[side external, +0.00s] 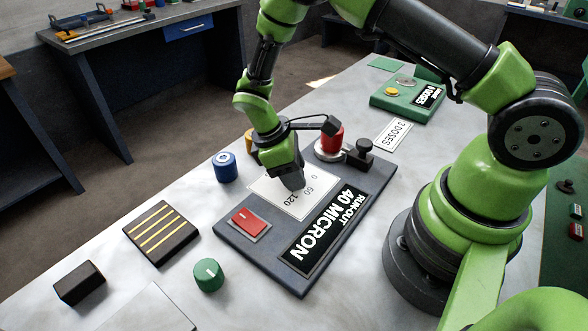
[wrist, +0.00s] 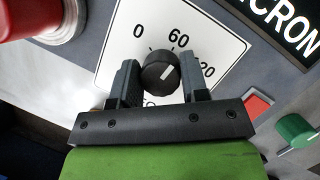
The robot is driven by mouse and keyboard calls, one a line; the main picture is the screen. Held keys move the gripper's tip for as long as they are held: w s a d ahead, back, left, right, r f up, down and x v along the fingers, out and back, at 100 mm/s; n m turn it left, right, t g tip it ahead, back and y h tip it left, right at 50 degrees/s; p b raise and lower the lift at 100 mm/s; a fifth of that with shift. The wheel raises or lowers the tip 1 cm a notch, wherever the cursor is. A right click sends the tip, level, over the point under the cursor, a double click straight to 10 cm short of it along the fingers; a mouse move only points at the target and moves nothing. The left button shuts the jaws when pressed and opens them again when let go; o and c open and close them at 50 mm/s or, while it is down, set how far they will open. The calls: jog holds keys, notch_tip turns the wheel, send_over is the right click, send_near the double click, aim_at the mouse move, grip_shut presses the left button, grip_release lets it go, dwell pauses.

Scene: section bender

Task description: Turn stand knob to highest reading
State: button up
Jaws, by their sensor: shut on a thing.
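The stand knob (wrist: 158,72) is a round black knob with a white pointer line, in the middle of the wrist view. It sits on a white dial plate (wrist: 140,20) marked 0, 60 and 120. The pointer slants to the upper right, apparently between 60 and 120. My gripper (wrist: 161,78) is shut on the knob, one finger on each side. In the side view my gripper (side external: 291,184) is down over the dial plate (side external: 321,200) and hides the knob. The dark stand base (side external: 255,252) carries a label reading RUN-OUT 40 MICRON (side external: 323,228).
On the stand are a red rocker switch (side external: 247,219), a red cylinder (side external: 331,139) and a black knobbed post (side external: 361,152). A blue knob (side external: 226,167), a green knob (side external: 208,275), a striped black block (side external: 161,233) and a black block (side external: 80,283) stand on the table nearby.

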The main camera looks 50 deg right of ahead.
jog(key=shift+n, duration=0.6)
jog(key=o, duration=0.9)
jog(key=shift+c, duration=0.2)
jog(key=v, duration=1)
jog(key=shift+a, duration=0.15)
jog(key=shift+s, duration=0.15)
